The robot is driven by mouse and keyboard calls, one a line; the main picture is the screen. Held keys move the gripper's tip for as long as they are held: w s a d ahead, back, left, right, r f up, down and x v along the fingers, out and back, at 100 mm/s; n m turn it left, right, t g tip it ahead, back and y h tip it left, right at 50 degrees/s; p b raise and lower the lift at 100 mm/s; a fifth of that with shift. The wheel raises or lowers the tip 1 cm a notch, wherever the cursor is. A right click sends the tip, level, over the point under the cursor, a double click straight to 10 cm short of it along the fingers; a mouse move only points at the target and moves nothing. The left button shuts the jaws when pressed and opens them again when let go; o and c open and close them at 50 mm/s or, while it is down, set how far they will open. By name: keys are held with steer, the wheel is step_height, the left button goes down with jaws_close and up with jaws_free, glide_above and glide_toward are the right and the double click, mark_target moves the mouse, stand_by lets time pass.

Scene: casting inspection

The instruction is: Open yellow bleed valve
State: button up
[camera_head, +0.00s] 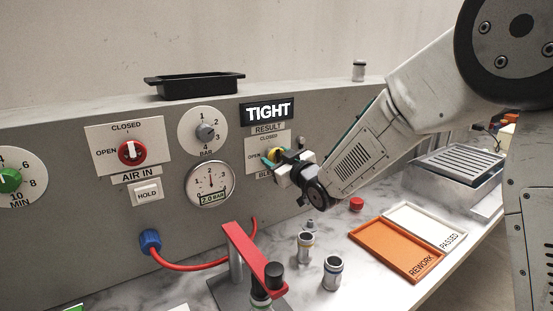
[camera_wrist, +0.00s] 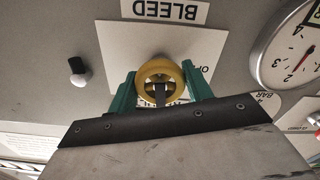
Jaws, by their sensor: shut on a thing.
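The yellow bleed valve (camera_wrist: 161,72) is a round knob on a white plate (camera_wrist: 118,45) marked BLEED, which appears upside down in the wrist view. My gripper (camera_wrist: 162,90) has its green fingers on both sides of the knob and is shut on it. In the head view my gripper (camera_head: 284,162) reaches the panel below the RESULT display, and the knob (camera_head: 273,155) is mostly hidden behind it. The plate's CLOSED and OPEN words partly show; the knob's pointer direction cannot be told.
The display (camera_head: 268,111) reads TIGHT. The pressure gauge (camera_head: 210,184) reads about 2.0 bar. The red air-in knob (camera_head: 131,152) is left on the panel. Below stand a red clamp (camera_head: 254,255), small castings (camera_head: 333,272), an orange rework tray (camera_head: 383,251) and a white passed tray (camera_head: 424,224).

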steer(key=n, duration=1.3)
steer(key=shift+s+f+n, duration=0.1)
steer(key=shift+n, duration=2)
steer(key=o, duration=1)
steer(key=shift+a, duration=0.1)
